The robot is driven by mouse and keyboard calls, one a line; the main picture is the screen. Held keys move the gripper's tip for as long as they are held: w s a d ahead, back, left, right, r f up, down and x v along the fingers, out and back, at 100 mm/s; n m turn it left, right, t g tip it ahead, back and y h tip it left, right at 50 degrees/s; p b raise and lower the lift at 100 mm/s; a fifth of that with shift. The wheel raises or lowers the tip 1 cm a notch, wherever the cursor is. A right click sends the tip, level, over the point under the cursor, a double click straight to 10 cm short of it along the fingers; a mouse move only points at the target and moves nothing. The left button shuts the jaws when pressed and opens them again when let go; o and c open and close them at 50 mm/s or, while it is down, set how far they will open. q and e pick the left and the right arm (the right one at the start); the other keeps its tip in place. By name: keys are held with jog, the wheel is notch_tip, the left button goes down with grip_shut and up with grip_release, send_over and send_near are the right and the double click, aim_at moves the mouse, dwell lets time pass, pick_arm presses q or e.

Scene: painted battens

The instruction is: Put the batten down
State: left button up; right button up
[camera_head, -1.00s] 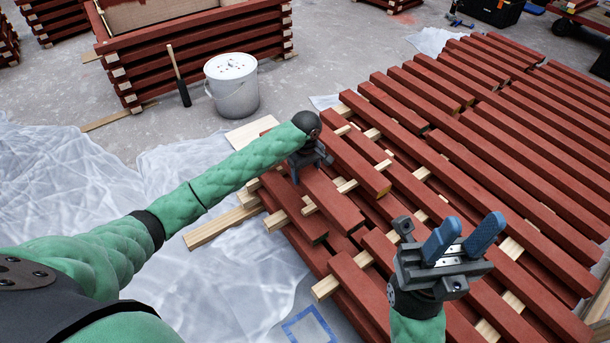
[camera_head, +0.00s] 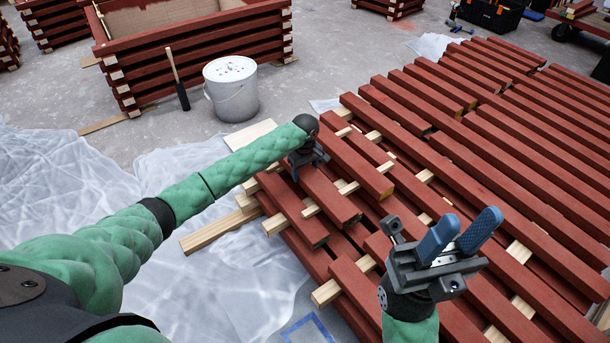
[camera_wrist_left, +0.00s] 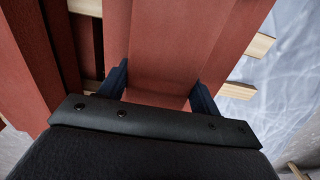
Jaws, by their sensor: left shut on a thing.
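The red batten (camera_head: 328,195) lies over the near left part of the stack, with pale spacer sticks (camera_head: 309,211) showing beside it. I cannot tell whether it rests fully on them. My left gripper (camera_head: 302,172) is shut on its far end. In the left wrist view, the two dark fingers straddle the batten (camera_wrist_left: 168,45), one on each side. My right gripper (camera_head: 460,240) has its blue fingers apart and is empty, above the near part of the stack.
Other red battens (camera_head: 480,150) lie in rows to the right, close beside the held one. A white bucket (camera_head: 232,92) and a long-handled tool (camera_head: 178,85) stand behind. A larger red stack (camera_head: 195,60) is at the back. Plastic sheeting (camera_head: 90,190) covers the floor at left.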

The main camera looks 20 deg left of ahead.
pick_arm(q)
jog(key=shift+f, duration=0.4)
jog(key=o, duration=1.6)
jog(key=shift+c, duration=0.2)
